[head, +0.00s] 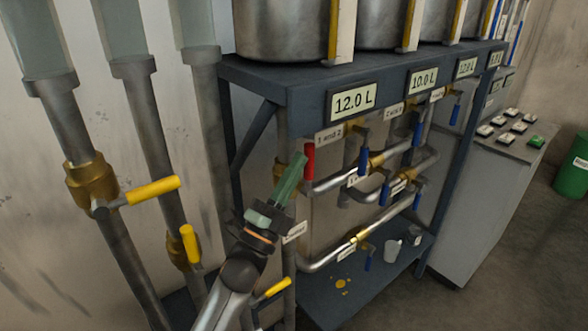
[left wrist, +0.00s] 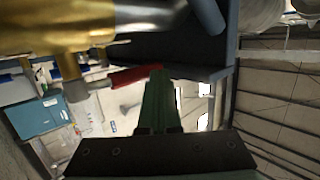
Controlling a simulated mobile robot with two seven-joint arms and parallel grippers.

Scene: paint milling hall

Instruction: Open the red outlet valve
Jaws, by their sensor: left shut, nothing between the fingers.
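The red valve handle (head: 309,161) stands roughly upright in the head view, just under the "1 and 2" label and at the left end of an upper pipe. In the left wrist view the red handle (left wrist: 136,76) reaches from below a brass valve body (left wrist: 40,30) towards my fingertips. My left gripper (head: 298,163) has green fingers that are shut with nothing between them. Its tips are just left of the red handle in the head view; they also show in the left wrist view (left wrist: 158,76), close to the handle's end. I cannot tell whether they touch. My right gripper is not in view.
A dark frame (head: 270,78) carries steel tanks (head: 280,28) and displays. Blue-handled valves and pipes (head: 350,178) crowd its front. Yellow-handled valves (head: 152,190) sit on upright pipes at left. A grey control cabinet (head: 480,190) stands right, with clear floor before it.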

